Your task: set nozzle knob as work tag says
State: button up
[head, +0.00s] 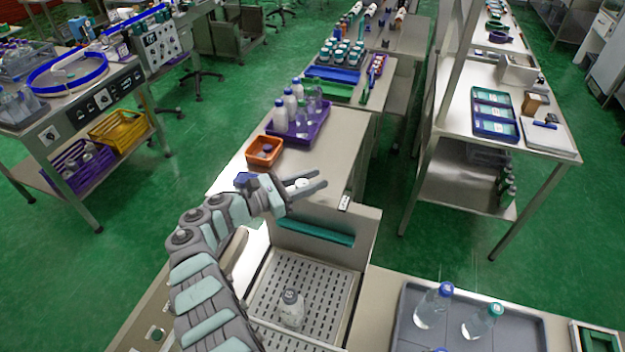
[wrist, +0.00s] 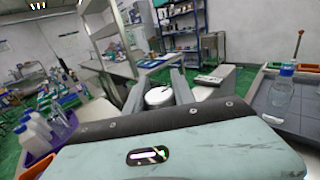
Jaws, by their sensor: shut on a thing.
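My gripper (head: 318,179) reaches over the top of the steel applicator (head: 358,235) in the head view. Its two fingers are shut on the white round nozzle knob (head: 302,183), one on each side. In the wrist view the knob (wrist: 159,96) sits between the fingers and shows a dark pointer mark; I cannot read its setting. A small white tag with dark marks (head: 344,202), perhaps the work tag, is on the applicator's top to the right of the fingers. It seems to show in the wrist view too (wrist: 209,80); its writing is too small to read.
A capped bottle (head: 291,312) stands on the applicator's perforated plate (head: 330,300). An orange bin (head: 251,160) and a purple crate (head: 318,126) of bottles are behind my gripper.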

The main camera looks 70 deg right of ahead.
grip_shut()
jog(key=shift+w+r+n+t+h+p, duration=0.1)
jog(key=shift+r+n+t+h+p, duration=0.25)
jog(key=shift+p, duration=0.8)
